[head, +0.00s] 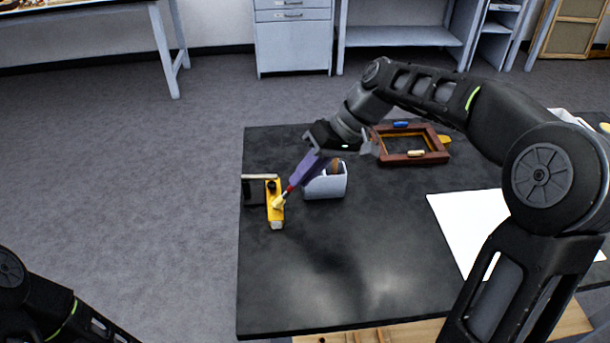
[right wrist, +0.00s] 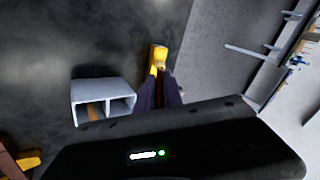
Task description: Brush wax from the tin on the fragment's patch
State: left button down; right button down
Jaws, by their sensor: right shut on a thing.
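My right gripper (head: 322,152) is shut on the purple handle of a brush (head: 308,171). The brush slants down to the left, with a red band and a pale yellow tip. Its tip is at a yellow, gilt-looking bar (head: 275,216) at the table's left side, perhaps the fragment; I cannot tell if they touch. The bar has a pale grey near end and a dark round spot on it. In the right wrist view the brush (right wrist: 160,88) points away toward the yellow (right wrist: 158,54). I cannot make out a wax tin for sure. My left gripper is out of view.
A pale grey two-compartment holder (head: 326,188) stands just right of the brush. A black block with a pale strip (head: 259,177) lies by the bar. A red-brown frame (head: 412,157) is behind, white paper (head: 470,225) at right. The black table's (head: 330,270) front is clear.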

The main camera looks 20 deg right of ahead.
jog(key=shift+w+d, duration=0.2)
jog(key=shift+w, duration=0.65)
jog(key=shift+s+a+f, duration=0.1)
jog(key=shift+s, duration=0.45)
jog(key=shift+s+a+b, duration=0.25)
jog(key=shift+s+b, duration=0.2)
jog(key=shift+s, duration=0.4)
jog(key=shift+w, duration=0.15)
